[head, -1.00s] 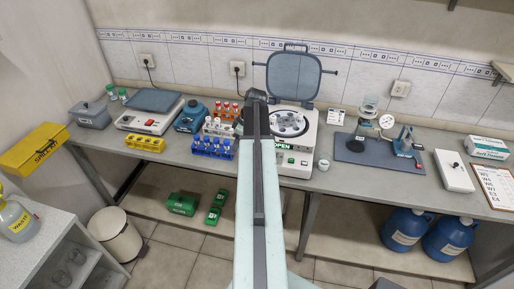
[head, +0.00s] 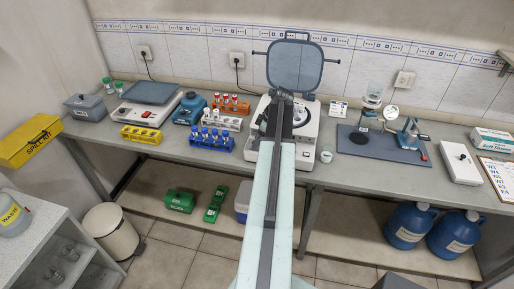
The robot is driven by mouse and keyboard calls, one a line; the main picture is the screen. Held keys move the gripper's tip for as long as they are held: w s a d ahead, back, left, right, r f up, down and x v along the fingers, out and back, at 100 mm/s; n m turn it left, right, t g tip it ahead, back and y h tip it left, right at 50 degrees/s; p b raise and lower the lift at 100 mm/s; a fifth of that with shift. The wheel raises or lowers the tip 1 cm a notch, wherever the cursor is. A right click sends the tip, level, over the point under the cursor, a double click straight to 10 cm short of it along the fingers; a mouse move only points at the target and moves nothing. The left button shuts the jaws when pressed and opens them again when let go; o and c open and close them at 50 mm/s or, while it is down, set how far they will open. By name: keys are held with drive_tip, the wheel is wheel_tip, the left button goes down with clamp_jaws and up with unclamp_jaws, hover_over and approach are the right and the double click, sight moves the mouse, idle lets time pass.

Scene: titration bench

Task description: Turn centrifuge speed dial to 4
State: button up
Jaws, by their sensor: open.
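The centrifuge (head: 307,133) is a white box on the bench with its tinted lid (head: 295,64) raised. Its rotor bowl shows in part behind my arm. My arm reaches out over the centrifuge and covers most of its front panel, so the speed dial and its setting are hidden. My gripper (head: 283,95) is at the arm's far end, over the centrifuge, small and mostly hidden by the arm; its fingers are hard to make out. I see nothing held in it.
Tube racks in orange, white and blue (head: 211,143) stand just left of the centrifuge. A small white cup (head: 326,155) stands close on its right. A dark mat (head: 365,149) with glassware and a clamp-like device lies further right. Blue waste jugs (head: 408,226) stand below.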

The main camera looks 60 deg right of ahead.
clamp_jaws()
drive_tip(key=shift+a+m, duration=0.1)
drive_tip(key=shift+m, duration=0.2)
drive_tip(key=m+h, duration=0.1)
drive_tip(key=m, duration=0.3)
drive_tip(key=shift+a+h, duration=0.2)
drive_tip(key=shift+h, duration=0.2)
drive_tip(key=m, duration=0.2)
drive_tip(key=m+h, duration=0.1)
drive_tip(key=m, duration=0.1)
drive_tip(key=shift+a+g+h, duration=0.15)
drive_tip(key=shift+g+h, duration=0.15)
drive_tip(key=m, duration=0.2)
drive_tip(key=m+g+h, duration=0.1)
drive_tip(key=m, duration=0.1)
drive_tip(key=shift+w+m+h, duration=0.2)
drive_tip(key=shift+m+h, duration=0.1)
drive_tip(key=shift+m, duration=0.1)
drive_tip(key=m+g, duration=0.1)
drive_tip(key=m, duration=0.3)
drive_tip(key=shift+w+a+h, duration=0.1)
drive_tip(key=shift+h, duration=0.2)
drive_tip(key=shift+m+g, duration=0.3)
